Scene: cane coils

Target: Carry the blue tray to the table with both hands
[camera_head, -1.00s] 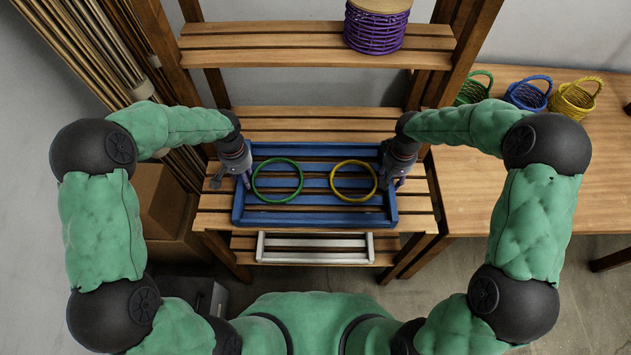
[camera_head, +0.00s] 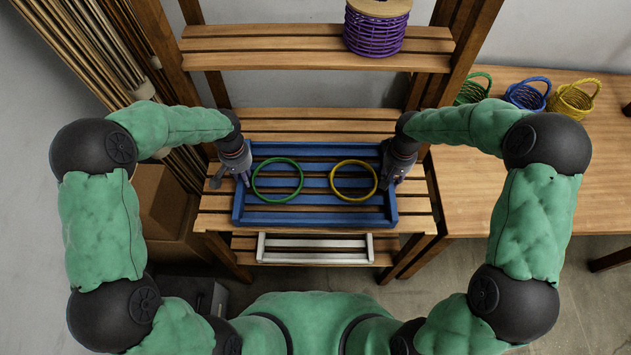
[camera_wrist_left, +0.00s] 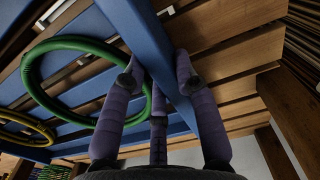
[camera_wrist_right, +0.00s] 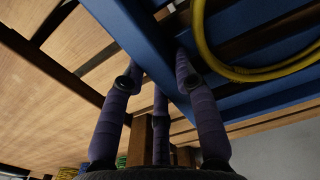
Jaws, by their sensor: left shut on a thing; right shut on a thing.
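The blue tray (camera_head: 314,218) is a slatted frame on the wooden shelf rack in the head view. A green ring (camera_head: 277,199) lies in its left half and a yellow ring (camera_head: 354,198) in its right half. My left gripper (camera_head: 243,178) is shut on the tray's left side wall, which runs between its fingers in the left wrist view (camera_wrist_left: 175,75). My right gripper (camera_head: 387,180) is shut on the right side wall, also between the fingers in the right wrist view (camera_wrist_right: 155,70). The table (camera_head: 490,200) stands to the right of the rack.
Green (camera_head: 473,88), blue (camera_head: 528,94) and yellow (camera_head: 574,100) baskets stand at the table's back. A purple coil (camera_head: 376,32) sits on the upper shelf. A white tray (camera_head: 315,257) lies on a lower shelf. The table's front part is clear. Rack posts stand on both sides.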

